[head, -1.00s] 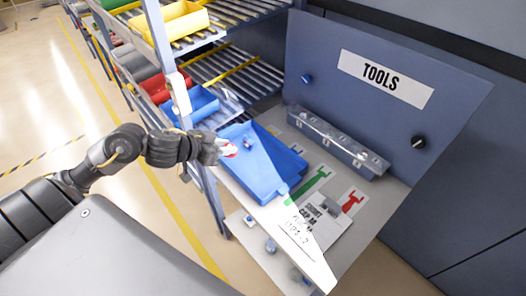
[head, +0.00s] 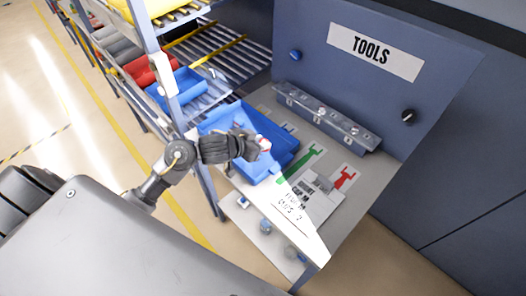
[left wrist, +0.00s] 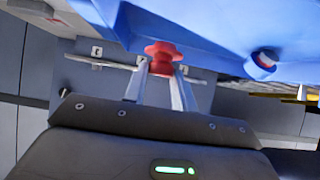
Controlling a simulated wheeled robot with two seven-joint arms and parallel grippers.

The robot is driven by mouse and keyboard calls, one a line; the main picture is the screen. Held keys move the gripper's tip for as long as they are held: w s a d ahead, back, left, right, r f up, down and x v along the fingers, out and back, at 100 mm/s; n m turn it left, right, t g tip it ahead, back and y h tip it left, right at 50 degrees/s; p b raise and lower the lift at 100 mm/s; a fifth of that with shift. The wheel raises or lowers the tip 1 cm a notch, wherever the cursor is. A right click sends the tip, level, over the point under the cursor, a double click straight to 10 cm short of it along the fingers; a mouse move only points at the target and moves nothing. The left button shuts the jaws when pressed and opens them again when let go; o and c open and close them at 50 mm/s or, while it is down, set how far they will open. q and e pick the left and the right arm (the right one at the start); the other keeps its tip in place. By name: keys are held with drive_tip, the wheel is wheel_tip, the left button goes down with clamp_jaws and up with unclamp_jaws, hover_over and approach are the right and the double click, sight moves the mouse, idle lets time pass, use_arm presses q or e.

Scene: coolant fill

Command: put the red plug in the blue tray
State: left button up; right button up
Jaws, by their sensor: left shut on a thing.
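The red plug (left wrist: 162,57) sits between the fingertips of my left gripper (left wrist: 160,75) in the left wrist view. My left gripper (head: 263,145) is shut on it. In the head view the gripper is over the right part of the blue tray (head: 287,158), and only a small bit of red shows at its tip. The tray also fills the top of the left wrist view (left wrist: 225,22). I cannot tell the exact height of the plug above the tray floor. My right gripper is not in view.
A small blue part with a red ring (left wrist: 264,60) shows by the tray in the left wrist view. A grey rail block (head: 325,117) stands behind the tray. A rack post (head: 160,70) and bins, including a red one (head: 150,72), are at left.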

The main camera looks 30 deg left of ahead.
use_arm(q)
drive_tip(key=shift+w+d+f, duration=0.1)
drive_tip(key=shift+f, duration=0.05)
drive_tip(key=f, duration=0.3)
drive_tip(key=shift+w+d+f, duration=0.1)
drive_tip(key=shift+w+d, duration=0.05)
drive_tip(key=shift+d, duration=0.2)
drive_tip(key=shift+f, duration=0.35)
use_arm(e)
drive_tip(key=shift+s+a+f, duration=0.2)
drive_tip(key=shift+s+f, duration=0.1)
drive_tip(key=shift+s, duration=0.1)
use_arm(q)
drive_tip(key=shift+b, duration=0.3)
drive_tip(key=o, duration=0.9)
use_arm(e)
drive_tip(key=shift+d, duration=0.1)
use_arm(q)
drive_tip(key=p+v, duration=0.1)
drive_tip(key=v, duration=1.1)
drive_tip(key=shift+a, duration=0.1)
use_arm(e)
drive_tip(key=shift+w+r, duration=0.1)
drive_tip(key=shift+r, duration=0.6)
